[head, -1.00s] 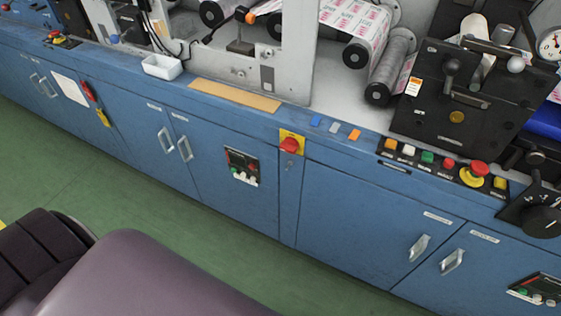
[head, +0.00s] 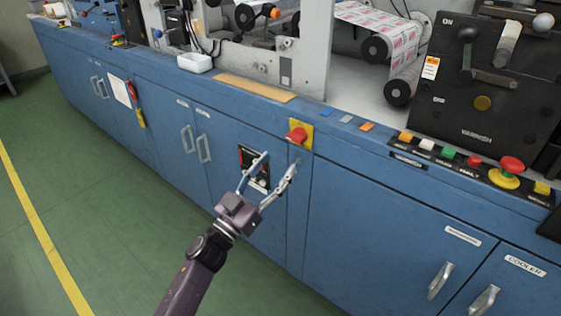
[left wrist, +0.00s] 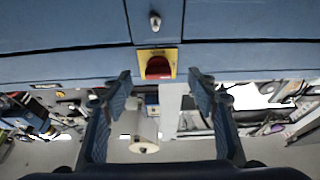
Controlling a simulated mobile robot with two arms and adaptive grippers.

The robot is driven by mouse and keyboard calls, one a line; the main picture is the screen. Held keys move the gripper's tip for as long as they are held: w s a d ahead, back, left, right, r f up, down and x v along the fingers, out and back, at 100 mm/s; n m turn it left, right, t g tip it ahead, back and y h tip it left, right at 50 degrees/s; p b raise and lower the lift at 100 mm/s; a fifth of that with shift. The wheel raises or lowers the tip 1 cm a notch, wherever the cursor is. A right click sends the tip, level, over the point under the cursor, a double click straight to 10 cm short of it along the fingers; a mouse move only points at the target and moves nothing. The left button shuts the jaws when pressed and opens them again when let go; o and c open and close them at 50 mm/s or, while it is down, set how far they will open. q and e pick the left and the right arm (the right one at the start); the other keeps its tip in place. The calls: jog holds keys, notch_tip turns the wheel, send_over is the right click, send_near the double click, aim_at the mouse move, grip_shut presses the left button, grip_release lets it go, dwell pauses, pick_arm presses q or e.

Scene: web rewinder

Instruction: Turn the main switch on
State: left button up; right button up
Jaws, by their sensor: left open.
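The main switch (head: 297,135) is a red rotary knob on a yellow plate, on the upper front of the blue cabinet. It also shows in the left wrist view (left wrist: 158,68), ahead of and between my fingers, where the picture appears upside down. My left gripper (head: 279,164) is open and empty, in front of the cabinet, a little below and left of the switch in the head view. The fingers are apart from the knob. My right gripper is not in view.
A red mushroom button (head: 511,165) and several coloured buttons line the ledge at right. A white tray (head: 195,62) sits on the ledge. The green floor (head: 110,220) is clear.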

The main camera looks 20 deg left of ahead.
aim_at(293, 141)
pick_arm(q)
jog(key=w+r, duration=0.1)
jog(key=w, duration=0.1)
jog(key=w+d+r, duration=0.1)
jog(key=w+r, duration=0.1)
jog(key=w+d+r, duration=0.1)
jog(key=w, duration=0.1)
jog(key=shift+d+r+b, duration=0.2)
jog(key=shift+r+b, duration=0.1)
jog(key=shift+b, duration=0.05)
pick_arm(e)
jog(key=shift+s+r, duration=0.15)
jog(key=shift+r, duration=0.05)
pick_arm(q)
jog(key=shift+c, duration=0.6)
jog(key=c, duration=1)
jog(key=shift+m, duration=0.3)
jog(key=shift+c, duration=0.2)
